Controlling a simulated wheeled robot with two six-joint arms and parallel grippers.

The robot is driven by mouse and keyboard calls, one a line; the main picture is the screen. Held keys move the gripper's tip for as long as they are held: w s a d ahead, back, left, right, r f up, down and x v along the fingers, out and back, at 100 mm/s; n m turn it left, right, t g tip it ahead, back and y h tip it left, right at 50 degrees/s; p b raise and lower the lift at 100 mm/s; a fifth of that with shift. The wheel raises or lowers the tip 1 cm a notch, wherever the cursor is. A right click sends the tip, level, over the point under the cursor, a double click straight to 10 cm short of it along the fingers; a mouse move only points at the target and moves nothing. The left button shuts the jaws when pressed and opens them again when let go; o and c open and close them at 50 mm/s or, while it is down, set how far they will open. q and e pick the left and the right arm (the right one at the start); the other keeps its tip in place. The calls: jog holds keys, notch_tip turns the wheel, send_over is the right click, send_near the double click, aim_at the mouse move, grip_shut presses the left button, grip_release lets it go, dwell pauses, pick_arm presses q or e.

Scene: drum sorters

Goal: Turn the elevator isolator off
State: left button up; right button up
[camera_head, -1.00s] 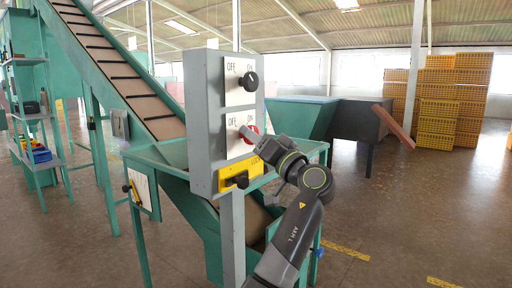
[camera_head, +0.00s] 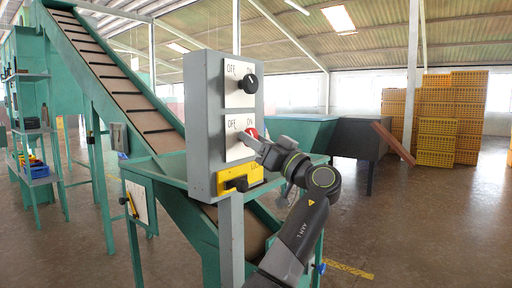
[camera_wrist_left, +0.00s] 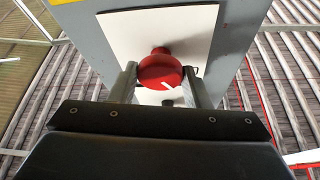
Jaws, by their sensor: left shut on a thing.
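A grey control box (camera_head: 203,130) on a post carries two white plates marked OFF and ON. The upper plate has a black knob (camera_head: 249,83); the lower one has a red knob (camera_head: 252,132). Which label names the elevator isolator is too small to read. My left gripper (camera_head: 247,138) is at the lower plate, its fingers partly covering the red knob. In the left wrist view the gripper (camera_wrist_left: 160,85) has one finger on each side of the red knob (camera_wrist_left: 160,66), shut on it. A slanted white mark shows on the knob. My right gripper is not in view.
A yellow plate with a black handle (camera_head: 237,184) sits just below the red knob. A green conveyor (camera_head: 125,88) rises to the left behind the box. A green hopper (camera_head: 300,132) and stacked yellow crates (camera_head: 437,125) stand behind at right; open floor lies at right.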

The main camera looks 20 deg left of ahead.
pick_arm(q)
jog(key=n+g+b, duration=0.1)
jog(key=n, duration=0.2)
jog(key=shift+y, duration=0.4)
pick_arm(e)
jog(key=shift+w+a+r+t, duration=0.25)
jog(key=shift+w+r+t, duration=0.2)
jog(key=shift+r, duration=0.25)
pick_arm(q)
jog(key=shift+n, duration=0.3)
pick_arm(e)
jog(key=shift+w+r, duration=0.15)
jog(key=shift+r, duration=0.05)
pick_arm(q)
jog(key=o, duration=1)
jog(key=shift+c, duration=0.2)
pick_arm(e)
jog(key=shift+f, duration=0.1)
